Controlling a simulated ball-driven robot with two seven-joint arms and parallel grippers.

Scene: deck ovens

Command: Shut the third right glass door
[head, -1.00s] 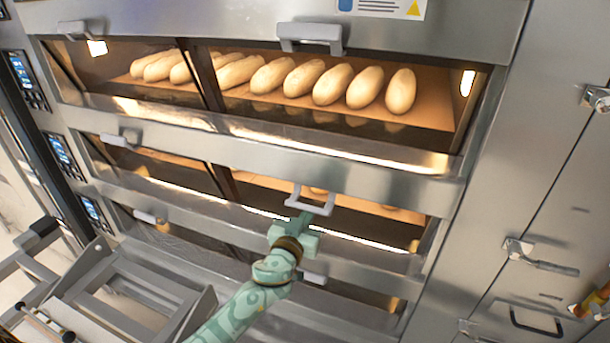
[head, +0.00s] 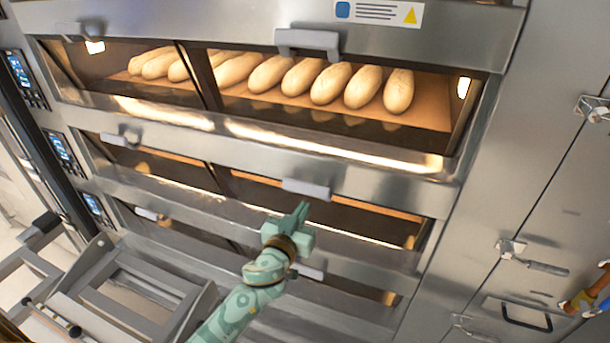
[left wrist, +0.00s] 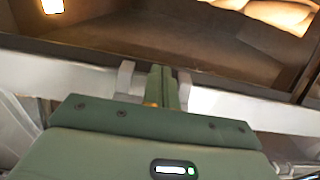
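My left gripper (head: 302,211) is at the front of the lower deck ovens, its two green fingers pointing at the oven and close together. Just above its fingertips is the grey handle (head: 306,189) of a right glass door (head: 345,215), below the deck with the loaves. This door looks flush with the front. In the left wrist view the fingers (left wrist: 169,86) are shut, between the grey handle posts (left wrist: 125,76); I cannot tell whether they touch the handle. I cannot tell from the view which door counts as third. My right gripper is not in view.
Several loaves (head: 328,83) lie behind glass in the deck above. A lower handle (head: 312,268) is close under my left gripper. A grey metal frame (head: 140,290) stands at lower left. Steel cabinet doors (head: 540,150) with latches are at right.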

